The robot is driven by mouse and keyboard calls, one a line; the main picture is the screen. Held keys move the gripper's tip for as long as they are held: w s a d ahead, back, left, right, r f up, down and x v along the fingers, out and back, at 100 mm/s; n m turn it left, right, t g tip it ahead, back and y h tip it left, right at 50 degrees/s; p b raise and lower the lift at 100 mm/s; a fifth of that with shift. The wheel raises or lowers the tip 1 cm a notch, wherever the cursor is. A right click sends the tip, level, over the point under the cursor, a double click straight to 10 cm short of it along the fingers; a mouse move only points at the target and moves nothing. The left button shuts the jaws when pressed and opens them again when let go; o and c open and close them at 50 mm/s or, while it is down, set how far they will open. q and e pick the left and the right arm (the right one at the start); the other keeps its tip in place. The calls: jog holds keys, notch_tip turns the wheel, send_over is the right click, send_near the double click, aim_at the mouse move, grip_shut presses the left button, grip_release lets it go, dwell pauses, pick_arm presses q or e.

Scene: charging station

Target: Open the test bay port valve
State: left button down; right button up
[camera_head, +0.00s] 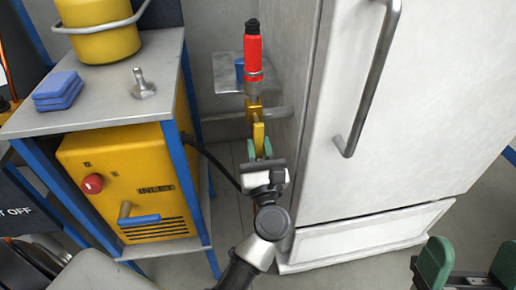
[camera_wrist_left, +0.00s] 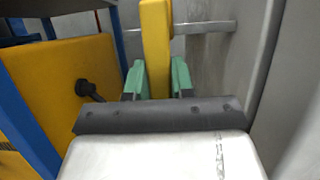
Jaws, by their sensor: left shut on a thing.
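In the left wrist view the lever (camera_wrist_left: 156,50) stands upright between the fingers of my left gripper (camera_wrist_left: 159,80). My right gripper (camera_head: 468,268) is open and empty at the bottom right of the head view.
A white cabinet (camera_head: 420,120) with a long grey handle (camera_head: 370,85) stands close on the right. On the left, a blue-framed table (camera_head: 90,118) carries a yellow bucket (camera_head: 100,35) and blue cloths (camera_head: 58,90). A yellow machine (camera_head: 125,165) sits beneath it.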

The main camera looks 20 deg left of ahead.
dwell(0.3)
pick_arm(q)
jog(key=c, duration=1)
grip_release()
jog(key=shift+d, duration=0.1)
jog(key=shift+o, duration=0.2)
jog(key=v, duration=1)
jog(key=shift+s+d, duration=0.25)
jog(key=shift+s, duration=0.05)
jog(key=shift+f, duration=0.15)
